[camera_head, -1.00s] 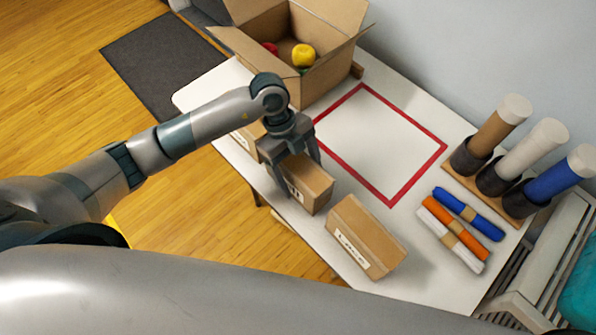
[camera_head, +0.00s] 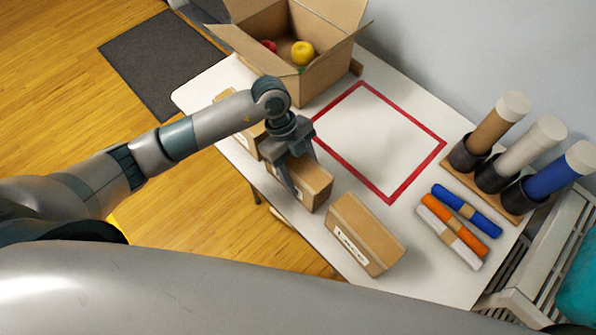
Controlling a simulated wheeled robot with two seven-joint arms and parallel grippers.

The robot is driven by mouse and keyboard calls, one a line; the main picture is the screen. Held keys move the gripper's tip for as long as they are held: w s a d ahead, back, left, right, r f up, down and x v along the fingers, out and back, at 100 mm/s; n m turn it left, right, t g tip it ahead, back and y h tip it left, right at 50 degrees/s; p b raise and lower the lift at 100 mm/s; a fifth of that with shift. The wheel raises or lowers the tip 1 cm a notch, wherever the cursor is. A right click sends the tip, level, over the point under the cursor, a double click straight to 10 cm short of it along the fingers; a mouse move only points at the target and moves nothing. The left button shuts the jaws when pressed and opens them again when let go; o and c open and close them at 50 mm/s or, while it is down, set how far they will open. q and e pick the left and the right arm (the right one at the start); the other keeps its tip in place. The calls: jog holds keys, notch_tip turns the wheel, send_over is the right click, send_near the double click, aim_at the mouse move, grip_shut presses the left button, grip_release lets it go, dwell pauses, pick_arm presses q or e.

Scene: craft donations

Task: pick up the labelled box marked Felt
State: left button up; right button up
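Three tan cardboard boxes stand in a row along the table's near edge. The middle box (camera_head: 316,190) is under my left gripper (camera_head: 301,172), whose fingers are on its two long sides and look closed against it. The near finger covers its label, so I cannot read it. The box still appears to rest on the table. The left box (camera_head: 227,95) is partly hidden behind my arm. The right box (camera_head: 367,232) stands apart, with a white label too small to read surely. My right gripper is out of view.
A red square outline (camera_head: 419,166) marks a clear area of the white table (camera_head: 425,275). An open carton (camera_head: 330,68) with a yellow and a red item stands at the back. Several rolls (camera_head: 545,140) in dark holders and a bundle of coloured rolls (camera_head: 460,225) are at right.

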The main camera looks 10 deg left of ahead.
aim_at(307, 170)
pick_arm(q)
jog(key=shift+r, duration=0.1)
notch_tip(307, 170, up, 9)
jog(key=shift+f+b, duration=0.2)
jog(key=shift+b, duration=0.8)
jog(key=shift+r, duration=0.65)
